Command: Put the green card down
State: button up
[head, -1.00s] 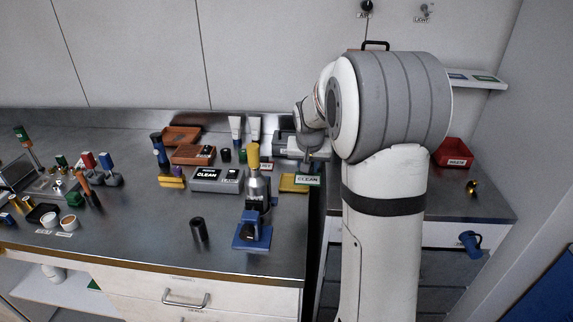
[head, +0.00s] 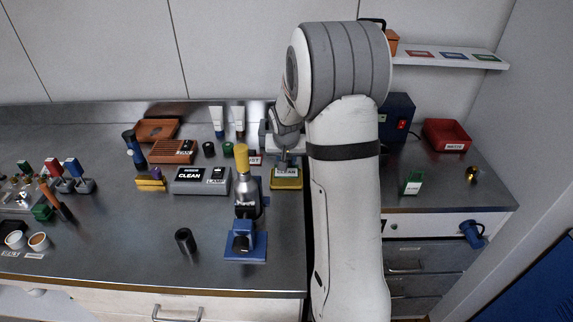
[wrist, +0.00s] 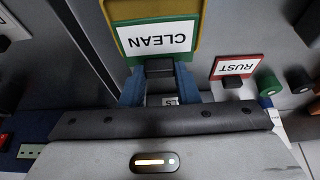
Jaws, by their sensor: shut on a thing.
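The green card (wrist: 158,38) has a white label reading CLEAN. In the wrist view it sits at the tips of my gripper (wrist: 160,72), and the blue-grey fingers are shut on its dark tab. The card lies over a yellow pad (wrist: 131,8), whose edge shows around it. In the head view the green card (head: 286,172) is at the yellow pad (head: 286,186), below my gripper (head: 284,160). I cannot tell whether the card touches the pad.
A red-edged RUST card (wrist: 240,67) stands close by on the right in the wrist view. In the head view a grey CLEAN/LAMP box (head: 201,181) and a yellow-topped bottle in a blue stand (head: 246,246) are to the left. The bench's right edge is near the pad.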

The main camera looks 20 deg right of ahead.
notch_tip(320, 180, down, 3)
jog(key=shift+r, duration=0.1)
jog(key=o, duration=1)
jog(key=shift+c, duration=0.2)
jog(key=shift+r, duration=0.1)
